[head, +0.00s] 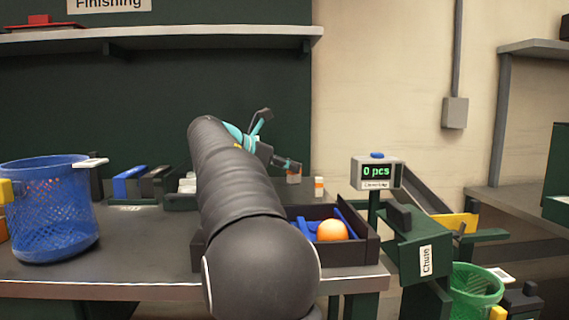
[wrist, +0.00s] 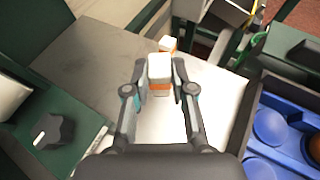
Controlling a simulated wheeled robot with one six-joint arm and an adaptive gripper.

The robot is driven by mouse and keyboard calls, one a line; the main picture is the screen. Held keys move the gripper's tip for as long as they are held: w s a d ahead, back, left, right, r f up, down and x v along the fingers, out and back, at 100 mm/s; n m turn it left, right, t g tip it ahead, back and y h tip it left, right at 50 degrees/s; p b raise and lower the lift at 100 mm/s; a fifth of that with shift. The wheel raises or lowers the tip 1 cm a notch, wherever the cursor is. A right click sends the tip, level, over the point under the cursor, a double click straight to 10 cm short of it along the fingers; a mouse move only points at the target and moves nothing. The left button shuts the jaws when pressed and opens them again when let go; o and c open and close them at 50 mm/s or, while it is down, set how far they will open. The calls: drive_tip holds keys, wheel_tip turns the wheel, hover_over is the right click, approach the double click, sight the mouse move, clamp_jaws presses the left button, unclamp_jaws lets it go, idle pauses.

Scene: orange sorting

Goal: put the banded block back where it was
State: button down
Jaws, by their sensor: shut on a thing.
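My gripper (wrist: 162,84) is shut on a white block with an orange band (wrist: 160,72), between its two fingertips. In the head view my gripper (head: 291,165) is over the back of the table, right of my arm, and the held block (head: 293,178) shows just below it, partly covered. I cannot tell whether the held block touches the table. A second white block with an orange band (wrist: 168,45) stands just beyond the held one in the wrist view. In the head view it (head: 319,187) stands right of the gripper.
A dark tray (head: 357,252) with a blue insert and an orange (head: 332,230) is at the table's right end. A counter reading "0 pcs" (head: 377,172) stands beyond it. A blue mesh basket (head: 48,210) stands at left. Grey table surface is bare around the blocks.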

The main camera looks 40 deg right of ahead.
sight(289, 182)
drive_tip(key=shift+f+b, duration=1.85)
drive_tip(key=shift+f, duration=0.2)
drive_tip(key=shift+a+p, duration=0.25)
drive_tip(key=shift+p, duration=0.2)
drive_tip(key=shift+f, duration=0.65)
idle(0.3)
drive_tip(key=c, duration=0.5)
unclamp_jaws()
